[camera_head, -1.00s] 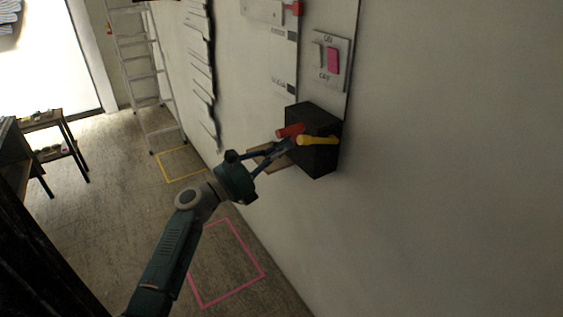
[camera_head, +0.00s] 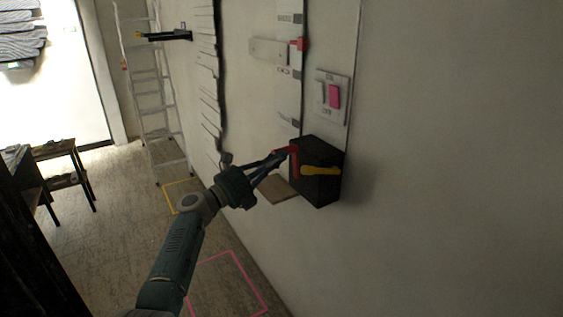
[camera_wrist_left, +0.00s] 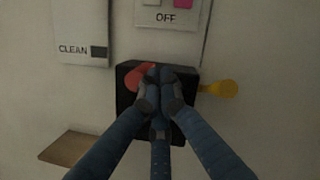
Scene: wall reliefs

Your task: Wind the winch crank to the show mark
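A black winch box (camera_head: 317,188) is fixed low on the wall, with a red crank (camera_head: 295,165) on its left side and a yellow arm (camera_head: 321,171) reaching right across its front. My left gripper (camera_head: 284,156) is at the red crank, its fingers drawn together. In the left wrist view the fingertips (camera_wrist_left: 163,76) cover the middle of the black box (camera_wrist_left: 125,97), overlapping the red crank (camera_wrist_left: 138,77), so the grasped part is hidden. The yellow arm (camera_wrist_left: 222,88) sticks out right, clear of the fingers. I cannot make out a show mark. My right gripper is not in view.
A wall switch (camera_head: 333,95) with a pink rocker is above the box. A wooden ledge (camera_head: 279,190) sits lower left of the box, near my gripper. A ladder (camera_head: 158,95) leans farther back. The wall to the right is bare.

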